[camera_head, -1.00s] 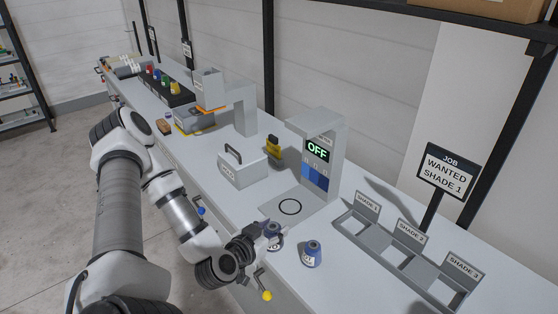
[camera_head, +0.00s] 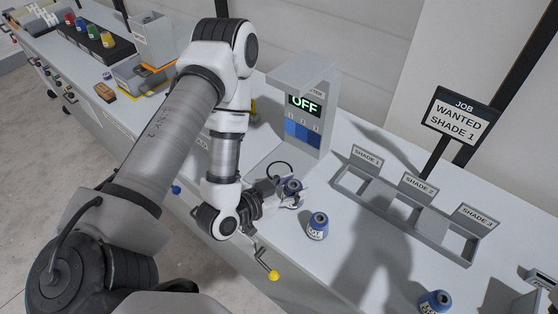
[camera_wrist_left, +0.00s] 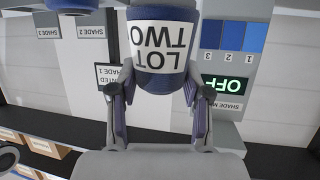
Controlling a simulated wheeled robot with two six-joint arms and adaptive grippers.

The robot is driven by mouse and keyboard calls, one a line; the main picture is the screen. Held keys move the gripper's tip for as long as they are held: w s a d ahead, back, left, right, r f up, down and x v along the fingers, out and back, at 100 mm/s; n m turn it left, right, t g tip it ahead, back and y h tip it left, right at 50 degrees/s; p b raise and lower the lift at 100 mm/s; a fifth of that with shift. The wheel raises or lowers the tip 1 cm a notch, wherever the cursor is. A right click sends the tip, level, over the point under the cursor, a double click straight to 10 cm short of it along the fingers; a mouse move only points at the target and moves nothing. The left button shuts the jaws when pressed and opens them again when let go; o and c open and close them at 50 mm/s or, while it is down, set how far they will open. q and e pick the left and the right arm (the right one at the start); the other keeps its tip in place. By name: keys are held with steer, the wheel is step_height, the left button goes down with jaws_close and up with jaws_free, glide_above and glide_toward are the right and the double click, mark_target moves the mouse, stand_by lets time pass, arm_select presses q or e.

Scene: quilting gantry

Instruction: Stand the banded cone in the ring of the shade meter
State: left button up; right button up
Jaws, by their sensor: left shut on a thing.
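My left gripper (camera_head: 282,194) is shut on a blue cone (camera_head: 291,187) at the near side of the shade meter. In the left wrist view this cone (camera_wrist_left: 160,45) sits between both fingers, with a wide white band reading LOT TWO. The shade meter (camera_head: 312,75) shows OFF above blue shade patches. Its dark ring (camera_head: 284,164) on the grey plate is partly hidden behind my gripper and the cone. I cannot tell the exact gap between cone and plate. A second blue cone (camera_head: 317,228) with a white label stands on the counter to the right. My right gripper is out of view.
A third blue cone (camera_head: 435,302) stands at the bottom right. A grey rack (camera_head: 383,194) with bays marked SHADE 1, 2 and 3 lies to the right. The sign (camera_head: 459,117) reads WANTED SHADE 1. A crank with a yellow knob (camera_head: 273,275) sticks out at the counter's front.

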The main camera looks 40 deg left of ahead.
arm_select(q)
steer(key=w+a+f, duration=0.2)
steer(key=w+a, duration=0.1)
steer(key=w+a+f+b, duration=0.1)
steer(key=w+a, duration=0.2)
steer(key=a, duration=0.1)
steer(key=w+a+f, duration=0.2)
steer(key=w+a, duration=0.2)
steer(key=shift+f, duration=0.35)
steer(key=shift+d+r, duration=0.1)
steer(key=shift+r, duration=0.15)
steer(key=shift+f, duration=0.15)
steer(key=o, duration=1.2)
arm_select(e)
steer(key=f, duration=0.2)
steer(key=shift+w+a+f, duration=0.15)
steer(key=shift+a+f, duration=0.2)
